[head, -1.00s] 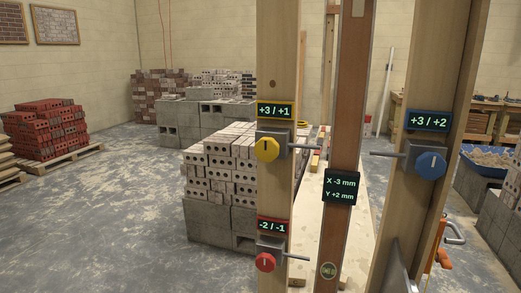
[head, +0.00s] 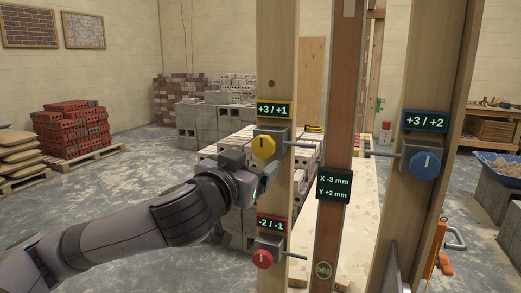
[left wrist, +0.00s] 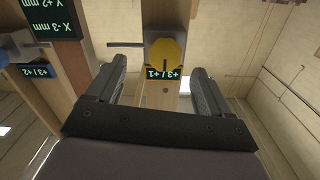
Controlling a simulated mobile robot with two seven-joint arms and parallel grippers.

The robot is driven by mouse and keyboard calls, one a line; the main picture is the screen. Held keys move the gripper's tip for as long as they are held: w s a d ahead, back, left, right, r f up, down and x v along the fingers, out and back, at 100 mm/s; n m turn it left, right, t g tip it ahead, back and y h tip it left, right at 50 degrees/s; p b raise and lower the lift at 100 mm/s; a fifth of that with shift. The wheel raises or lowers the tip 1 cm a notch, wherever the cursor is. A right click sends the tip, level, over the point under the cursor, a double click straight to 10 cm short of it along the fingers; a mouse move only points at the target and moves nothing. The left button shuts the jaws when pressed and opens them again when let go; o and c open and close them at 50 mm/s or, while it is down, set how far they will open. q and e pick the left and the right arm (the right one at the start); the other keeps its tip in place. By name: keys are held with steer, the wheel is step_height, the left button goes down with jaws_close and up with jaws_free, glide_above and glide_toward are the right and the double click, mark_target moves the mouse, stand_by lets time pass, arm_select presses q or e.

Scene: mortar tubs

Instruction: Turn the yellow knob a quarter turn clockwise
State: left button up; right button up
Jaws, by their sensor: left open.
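The yellow knob (head: 263,147) sits on a grey block on the left wooden post (head: 277,60), under a yellow-framed display (head: 273,110) reading +3 / +1. Its dark mark looks about upright in the head view. My left gripper (head: 271,175) is just below and in front of the knob, apart from it. In the left wrist view, which is upside down, the left gripper (left wrist: 161,68) is open and empty, and the knob (left wrist: 166,50) shows between and beyond its fingers. My right gripper is not in view.
A red knob (head: 263,258) is lower on the same post, with its display (head: 272,225). A blue knob (head: 425,163) is on the right post. A dark panel (head: 334,187) reads X -3 mm, Y +2 mm. Stacked blocks stand behind my arm.

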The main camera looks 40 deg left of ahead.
mark_target(262, 147)
arm_select(q)
steer(key=shift+y, duration=0.3)
steer(key=w, duration=0.1)
steer(key=w+a+p, duration=0.1)
steer(key=w, duration=0.1)
steer(key=w+r, duration=0.1)
steer(key=w, duration=0.1)
steer(key=shift+a+r+p, duration=0.1)
steer(key=shift+a+p, duration=0.2)
steer(key=shift+a, duration=0.1)
steer(key=shift+x, duration=0.75)
steer(key=c, duration=1)
